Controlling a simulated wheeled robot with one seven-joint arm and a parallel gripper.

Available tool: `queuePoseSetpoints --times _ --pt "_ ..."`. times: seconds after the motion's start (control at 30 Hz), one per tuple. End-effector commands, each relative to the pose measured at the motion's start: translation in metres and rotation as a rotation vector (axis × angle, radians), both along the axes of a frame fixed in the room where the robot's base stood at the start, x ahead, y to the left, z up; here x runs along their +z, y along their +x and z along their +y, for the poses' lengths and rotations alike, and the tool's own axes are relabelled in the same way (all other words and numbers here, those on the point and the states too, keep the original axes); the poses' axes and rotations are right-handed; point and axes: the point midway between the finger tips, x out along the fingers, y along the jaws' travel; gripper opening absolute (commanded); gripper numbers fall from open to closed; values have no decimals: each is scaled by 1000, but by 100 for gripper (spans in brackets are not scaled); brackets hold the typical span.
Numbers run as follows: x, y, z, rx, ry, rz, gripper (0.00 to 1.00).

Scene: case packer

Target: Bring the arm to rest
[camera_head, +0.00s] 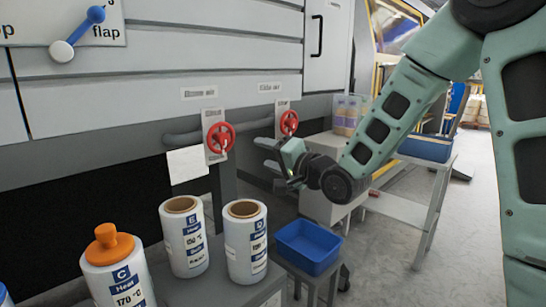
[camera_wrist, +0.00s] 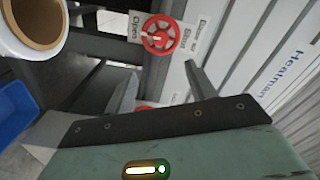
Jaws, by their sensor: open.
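My arm reaches in from the right in the head view, with my gripper (camera_head: 274,156) in front of the machine panel, below and beside the right red handwheel (camera_head: 289,123). In the wrist view my gripper (camera_wrist: 162,88) has its two fingers apart, with nothing between them. A red handwheel (camera_wrist: 160,35) on a white plate lies beyond the fingertips there, with a gap to them. Part of another red wheel shows low behind the fingers. The left red handwheel (camera_head: 220,138) is on its own plate in the head view.
White labelled rolls (camera_head: 245,243) and an orange-topped roll (camera_head: 110,265) stand on a grey surface below. A blue bin (camera_head: 308,247) sits right of them. A grey side table (camera_head: 408,207) stands behind my arm. A lever (camera_head: 80,32) is on the panel at upper left. Open floor lies right.

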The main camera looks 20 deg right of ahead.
Motion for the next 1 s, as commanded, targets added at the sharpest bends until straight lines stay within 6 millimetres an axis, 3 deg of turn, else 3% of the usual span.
queuePoseSetpoints --times 0.2,0.73,0.87,1.0 --pt "0 -13 -5 0 1 0 55" --pt "-2 -14 -2 4 -11 8 55" --pt "-17 -21 22 34 -126 79 55" --pt "-52 -49 65 120 -396 234 55"
